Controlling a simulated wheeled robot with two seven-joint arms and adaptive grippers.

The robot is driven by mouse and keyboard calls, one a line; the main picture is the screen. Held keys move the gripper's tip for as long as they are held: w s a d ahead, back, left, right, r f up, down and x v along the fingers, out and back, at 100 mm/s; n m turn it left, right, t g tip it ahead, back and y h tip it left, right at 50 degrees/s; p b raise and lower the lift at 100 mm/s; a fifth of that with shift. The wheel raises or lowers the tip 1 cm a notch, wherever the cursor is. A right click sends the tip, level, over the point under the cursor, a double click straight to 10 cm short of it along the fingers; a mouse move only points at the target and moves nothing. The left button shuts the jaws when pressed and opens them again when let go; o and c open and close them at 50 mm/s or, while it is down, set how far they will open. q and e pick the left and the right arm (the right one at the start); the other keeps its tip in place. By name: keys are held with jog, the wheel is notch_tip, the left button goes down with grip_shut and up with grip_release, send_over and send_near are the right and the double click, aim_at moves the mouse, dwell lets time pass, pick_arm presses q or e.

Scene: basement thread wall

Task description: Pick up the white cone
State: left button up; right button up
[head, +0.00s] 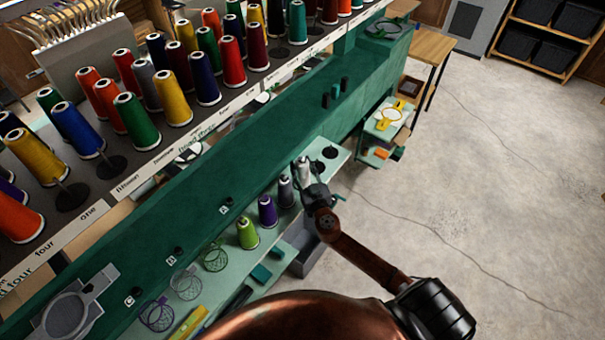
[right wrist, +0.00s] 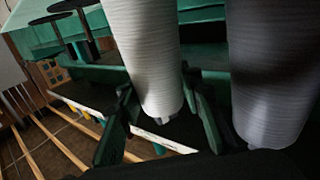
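The white cone (head: 304,168) stands near the right end of the pale lower shelf in the head view. It fills the middle of the right wrist view (right wrist: 146,55). My right gripper (head: 308,182) is at this cone, with one finger on each side of it. In the right wrist view the fingers (right wrist: 163,108) lie very close to the cone; whether both press on it I cannot tell. The cone's far side is hidden. My left gripper is out of view.
A grey cone (head: 286,191) stands close beside the white one, also large in the right wrist view (right wrist: 270,70). Purple (head: 267,211) and lime (head: 247,233) cones follow along the shelf. Empty black spindles (head: 329,152) stand beyond. A green panel (head: 200,205) rises behind. Open floor lies right.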

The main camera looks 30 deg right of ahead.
jog(key=c, duration=0.7)
jog(key=shift+r, duration=0.1)
